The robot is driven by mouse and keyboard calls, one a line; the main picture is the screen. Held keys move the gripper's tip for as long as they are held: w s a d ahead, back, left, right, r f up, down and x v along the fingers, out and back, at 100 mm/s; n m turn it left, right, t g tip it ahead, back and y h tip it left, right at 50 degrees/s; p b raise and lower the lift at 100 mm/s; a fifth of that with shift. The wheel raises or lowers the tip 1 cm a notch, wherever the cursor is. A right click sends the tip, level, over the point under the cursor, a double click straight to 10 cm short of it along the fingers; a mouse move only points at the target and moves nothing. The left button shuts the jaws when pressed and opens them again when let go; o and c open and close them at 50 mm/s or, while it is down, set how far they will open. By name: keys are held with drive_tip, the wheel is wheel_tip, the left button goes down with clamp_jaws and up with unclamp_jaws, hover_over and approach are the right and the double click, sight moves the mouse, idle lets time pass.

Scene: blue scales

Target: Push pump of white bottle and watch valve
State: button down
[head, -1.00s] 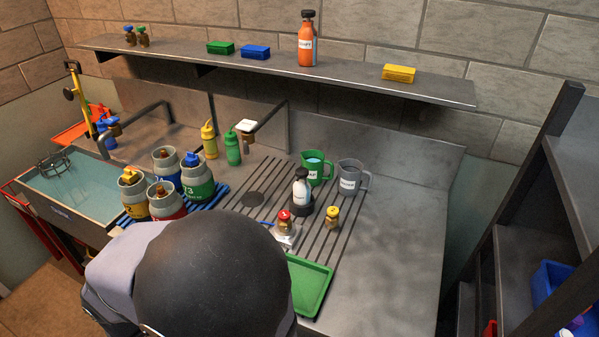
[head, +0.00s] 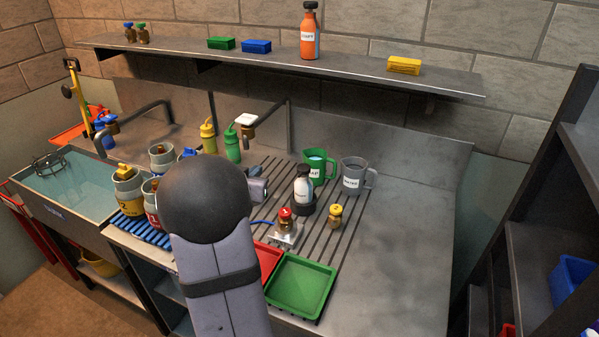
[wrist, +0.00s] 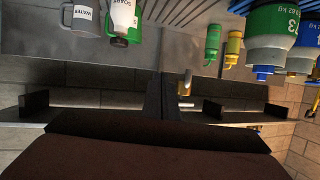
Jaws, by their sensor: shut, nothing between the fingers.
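The white bottle (head: 304,190) with a black pump top stands upright on the ribbed drainboard, in a dark round base. It also shows upside down at the top of the wrist view (wrist: 122,14). A brass valve with a red top (head: 286,219) sits on a small metal block to its front left. A similar brass piece with a yellow top (head: 335,216) stands to its front right; I cannot tell which one the task means. My gripper (wrist: 160,82) is shut and empty, apart from the bottle. In the head view my arm hides its fingers.
Behind the bottle stand a green mug (head: 316,170) and a grey mug (head: 352,180). A green tray (head: 299,288) lies in front. Several canisters (head: 127,190) stand left, partly behind my arm. Yellow (head: 208,138) and green (head: 232,146) squeeze bottles stand behind. The counter's right side is clear.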

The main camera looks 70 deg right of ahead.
drive_tip(key=s+d+m+g+h, duration=0.1)
drive_tip(key=s+d+m+g, duration=0.1)
drive_tip(key=s, duration=0.5)
drive_tip(key=shift+s+d+r+g+h, duration=0.15)
drive_tip(key=shift+d+r+g+h, duration=0.3)
drive_tip(key=shift+d, duration=0.8)
drive_tip(key=p, duration=0.3)
hover_over(300, 174)
wheel_tip(300, 174, down, 2)
drive_tip(key=shift+f, duration=0.1)
wheel_tip(300, 174, down, 3)
drive_tip(key=shift+d+r+p, duration=0.1)
drive_tip(key=shift+d+p, duration=0.05)
drive_tip(key=shift+p, duration=0.4)
drive_tip(key=shift+f, duration=0.7)
